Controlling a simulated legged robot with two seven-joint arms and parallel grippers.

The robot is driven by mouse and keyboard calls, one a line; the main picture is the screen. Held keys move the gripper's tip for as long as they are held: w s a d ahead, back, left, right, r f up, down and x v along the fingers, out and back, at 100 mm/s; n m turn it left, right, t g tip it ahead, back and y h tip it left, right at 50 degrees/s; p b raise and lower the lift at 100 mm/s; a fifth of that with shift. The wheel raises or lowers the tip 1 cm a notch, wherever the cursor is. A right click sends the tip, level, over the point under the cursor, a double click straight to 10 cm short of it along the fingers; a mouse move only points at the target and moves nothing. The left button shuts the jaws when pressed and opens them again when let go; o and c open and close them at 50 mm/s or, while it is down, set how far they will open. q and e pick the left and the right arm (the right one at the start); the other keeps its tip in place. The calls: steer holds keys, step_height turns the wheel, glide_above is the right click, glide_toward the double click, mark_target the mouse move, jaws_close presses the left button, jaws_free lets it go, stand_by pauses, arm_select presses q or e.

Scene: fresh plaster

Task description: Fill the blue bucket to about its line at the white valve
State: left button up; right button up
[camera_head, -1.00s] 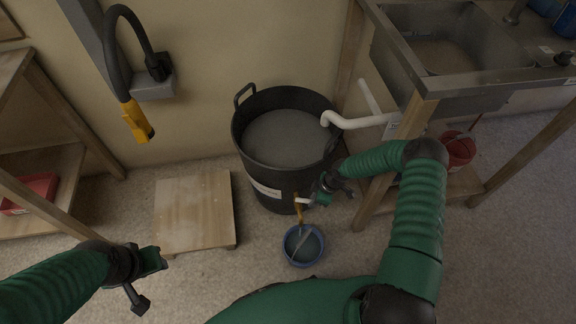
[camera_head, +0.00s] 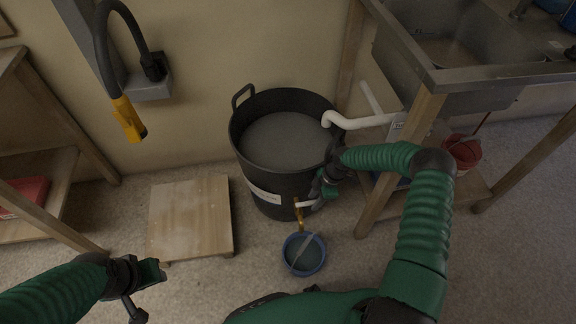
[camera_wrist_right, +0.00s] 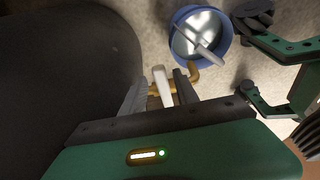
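The blue bucket (camera_head: 304,270) stands on the floor under the brass spout (camera_head: 299,213) of a large black tub (camera_head: 268,203). It also shows in the right wrist view (camera_wrist_right: 178,47), with a pale bar across its mouth. Its inside looks grey; I cannot make out a line or a clear stream. The white valve lever (camera_wrist_right: 162,86) lies between the fingers of my right gripper (camera_wrist_right: 160,92), with gaps visible on both sides. In the head view my right gripper (camera_head: 316,198) is at the valve. My left gripper (camera_head: 147,290) is open and empty, low at left.
Grey liquid fills much of the tub, and a white pipe (camera_head: 365,122) reaches over its rim. A low wooden platform (camera_head: 190,215) stands left of the tub. A wooden-legged sink bench (camera_head: 480,78) is at right, with a red bucket (camera_head: 464,152) beneath. A yellow-ended hose (camera_head: 128,118) hangs at upper left.

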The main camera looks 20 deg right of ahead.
steer(key=p+v, duration=0.8)
steer(key=v, duration=0.4)
steer(key=shift+p, duration=0.35)
